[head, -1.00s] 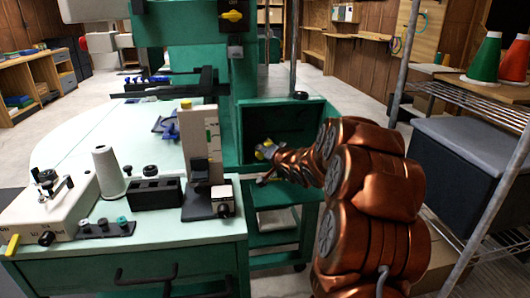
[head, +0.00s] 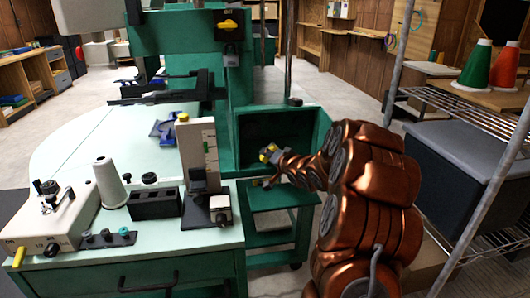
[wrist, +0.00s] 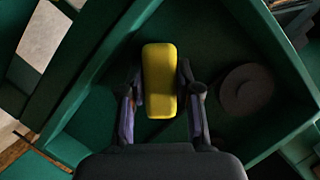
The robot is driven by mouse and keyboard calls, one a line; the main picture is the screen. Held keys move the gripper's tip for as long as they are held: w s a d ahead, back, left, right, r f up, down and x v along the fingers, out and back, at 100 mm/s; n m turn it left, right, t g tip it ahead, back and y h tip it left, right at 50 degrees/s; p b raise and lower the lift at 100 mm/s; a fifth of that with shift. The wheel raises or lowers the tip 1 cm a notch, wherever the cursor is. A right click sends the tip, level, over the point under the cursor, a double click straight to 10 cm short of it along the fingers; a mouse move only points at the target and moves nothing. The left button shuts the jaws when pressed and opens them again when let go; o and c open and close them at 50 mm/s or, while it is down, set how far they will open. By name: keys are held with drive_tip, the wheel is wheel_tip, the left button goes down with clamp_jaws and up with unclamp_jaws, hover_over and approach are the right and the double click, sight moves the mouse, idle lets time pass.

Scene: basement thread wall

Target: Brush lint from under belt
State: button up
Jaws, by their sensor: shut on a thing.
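My gripper (wrist: 162,105) is shut on a yellow block-like thing (wrist: 159,80), which stands up between its two dark fingers in the wrist view. It may be a brush handle; no bristles show. In the head view my gripper (head: 268,156) is at the mouth of an open green housing (head: 322,125) on the right side of the machine, with a bit of yellow at its tip. A dark round disc (wrist: 246,90) lies inside the housing, right of the held thing and apart from it. I cannot make out a belt or lint.
A pale green worktop (head: 75,150) left of my arm carries a white cone (head: 109,182), a black holder (head: 155,203) and an upright white gauge (head: 198,150). A wire shelf (head: 470,112) with thread cones stands at right. The housing walls surround my gripper closely.

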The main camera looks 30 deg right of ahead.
drive_tip(key=shift+s+d+p, duration=0.2)
drive_tip(key=shift+d+p, duration=0.2)
drive_tip(key=shift+p, duration=0.05)
drive_tip(key=shift+w+p, duration=0.1)
drive_tip(key=shift+p, duration=0.45)
drive_tip(key=shift+w+a+b, duration=0.25)
drive_tip(key=shift+a+b, duration=0.05)
drive_tip(key=shift+a, duration=0.3)
drive_tip(key=shift+w+a+b, duration=0.25)
drive_tip(key=shift+a, duration=0.4)
drive_tip(key=shift+w+a+b, duration=0.25)
drive_tip(key=shift+a+b, duration=0.05)
drive_tip(key=shift+a, duration=0.3)
drive_tip(key=s+a+b, duration=0.1)
drive_tip(key=s+a, duration=0.1)
drive_tip(key=s, duration=0.3)
drive_tip(key=shift+s+a+b, duration=0.15)
drive_tip(key=shift+s+b, duration=0.15)
drive_tip(key=shift+s, duration=0.15)
